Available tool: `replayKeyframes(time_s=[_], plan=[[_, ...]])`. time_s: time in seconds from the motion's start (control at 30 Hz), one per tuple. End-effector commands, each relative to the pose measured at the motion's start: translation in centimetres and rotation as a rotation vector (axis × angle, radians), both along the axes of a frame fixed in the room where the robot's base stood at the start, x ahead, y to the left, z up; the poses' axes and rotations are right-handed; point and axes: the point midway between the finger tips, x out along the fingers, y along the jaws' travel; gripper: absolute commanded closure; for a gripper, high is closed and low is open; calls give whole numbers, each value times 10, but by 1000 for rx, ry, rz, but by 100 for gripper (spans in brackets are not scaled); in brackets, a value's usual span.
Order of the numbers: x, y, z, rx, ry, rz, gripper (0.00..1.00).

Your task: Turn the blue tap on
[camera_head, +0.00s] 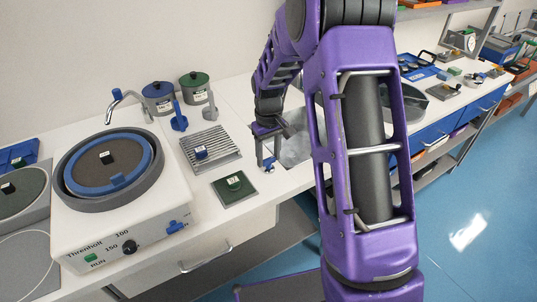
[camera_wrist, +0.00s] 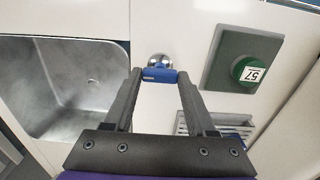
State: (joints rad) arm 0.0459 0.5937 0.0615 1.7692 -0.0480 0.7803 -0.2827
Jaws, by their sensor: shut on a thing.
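The blue tap handle (camera_wrist: 159,75) shows in the wrist view as a small blue bar on a round chrome base, beside the metal sink. My gripper (camera_wrist: 160,78) has its two fingertips on either side of this bar and is shut on it. In the head view my gripper (camera_head: 267,163) reaches down to the counter at the sink's left edge. There the tap is small and partly hidden by the fingers. I cannot tell from these views how far the handle is turned.
The sink (camera_head: 294,150) lies right of my gripper, partly behind my arm. Lidded pots (camera_head: 158,97) stand behind.

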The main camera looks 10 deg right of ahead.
Motion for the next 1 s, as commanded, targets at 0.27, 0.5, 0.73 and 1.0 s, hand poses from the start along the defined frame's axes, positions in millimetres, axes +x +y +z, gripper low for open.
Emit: replayKeyframes(time_s=[0.27, 0.5, 0.73, 1.0], plan=[[1, 0, 1, -1, -1, 11, 99], [0, 0, 1, -1, -1, 10, 26], [0, 0, 0, -1, 0, 8, 14], [1, 0, 12, -1, -3, 8, 14]])
